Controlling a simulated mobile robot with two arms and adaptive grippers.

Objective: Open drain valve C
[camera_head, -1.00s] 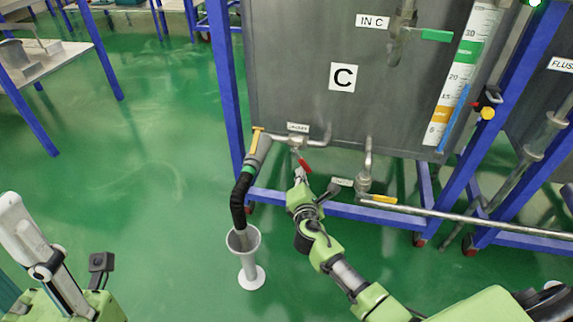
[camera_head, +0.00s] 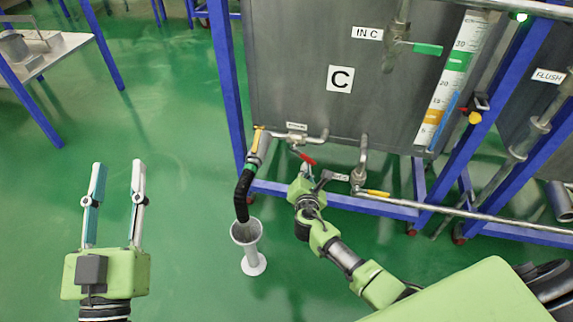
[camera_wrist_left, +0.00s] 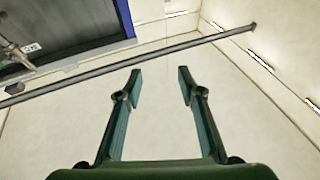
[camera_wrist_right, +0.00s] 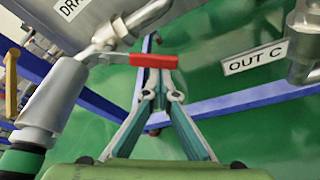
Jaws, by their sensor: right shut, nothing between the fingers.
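The drain valve under tank C (camera_head: 340,79) has a red lever (camera_head: 307,158) that slants down to the right from its pipe. In the right wrist view the red lever (camera_wrist_right: 153,61) lies across the picture, just beyond my right gripper (camera_wrist_right: 159,82). That gripper is shut and empty, its tips at the lever's lower edge; I cannot tell if they touch. In the head view my right gripper (camera_head: 303,176) is just below the lever, its tips partly hidden. My left gripper (camera_head: 118,166) is open and empty over the floor at left, far from the valve.
A black hose (camera_head: 242,195) runs from the drain outlet into a grey funnel stand (camera_head: 247,236). A yellow-handled outlet valve (camera_head: 377,193) sits right of my right gripper. Blue frame legs (camera_head: 228,90) flank the tank.

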